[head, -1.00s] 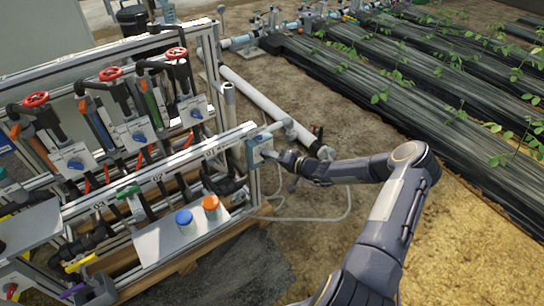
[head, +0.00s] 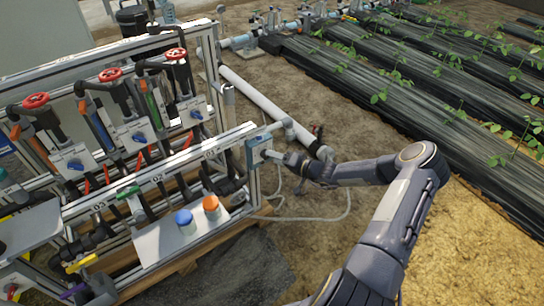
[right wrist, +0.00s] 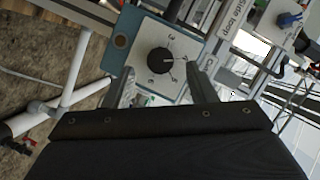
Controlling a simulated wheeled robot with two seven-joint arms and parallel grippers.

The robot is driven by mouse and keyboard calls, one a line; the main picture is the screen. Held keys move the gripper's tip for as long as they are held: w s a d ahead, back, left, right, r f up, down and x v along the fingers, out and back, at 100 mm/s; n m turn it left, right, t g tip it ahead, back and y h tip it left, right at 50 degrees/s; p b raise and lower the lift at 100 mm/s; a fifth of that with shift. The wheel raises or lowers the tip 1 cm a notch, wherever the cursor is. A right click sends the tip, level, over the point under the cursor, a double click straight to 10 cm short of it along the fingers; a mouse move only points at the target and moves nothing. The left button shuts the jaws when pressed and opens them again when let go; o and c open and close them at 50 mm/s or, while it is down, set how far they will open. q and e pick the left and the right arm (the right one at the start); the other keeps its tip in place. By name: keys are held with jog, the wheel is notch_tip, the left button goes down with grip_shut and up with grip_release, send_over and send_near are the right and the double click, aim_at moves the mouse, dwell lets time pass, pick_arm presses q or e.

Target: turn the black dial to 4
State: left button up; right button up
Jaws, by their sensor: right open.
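The black dial (right wrist: 160,60) is a round knob on a pale numbered faceplate of a blue-edged box (right wrist: 122,42). In the right wrist view its white mark points to the right; the small numerals around it are hard to read. My right gripper (right wrist: 161,88) is open, with one finger to each side below the dial, apart from it. In the head view the box (head: 252,153) sits at the rack's right end, with my right gripper (head: 270,155) just in front of it; the dial is not clear there. My left gripper is not in view.
The rack carries several red handwheels (head: 110,74), pipes and blue knobs. A blue cap (head: 184,217) and an orange cap (head: 210,203) stand on a pale shelf. A white pipe (head: 265,105) runs behind the box. Open soil lies right of the rack.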

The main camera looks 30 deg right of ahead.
jog(key=v, duration=0.5)
jog(key=shift+s+d, duration=0.1)
jog(key=shift+s, duration=0.05)
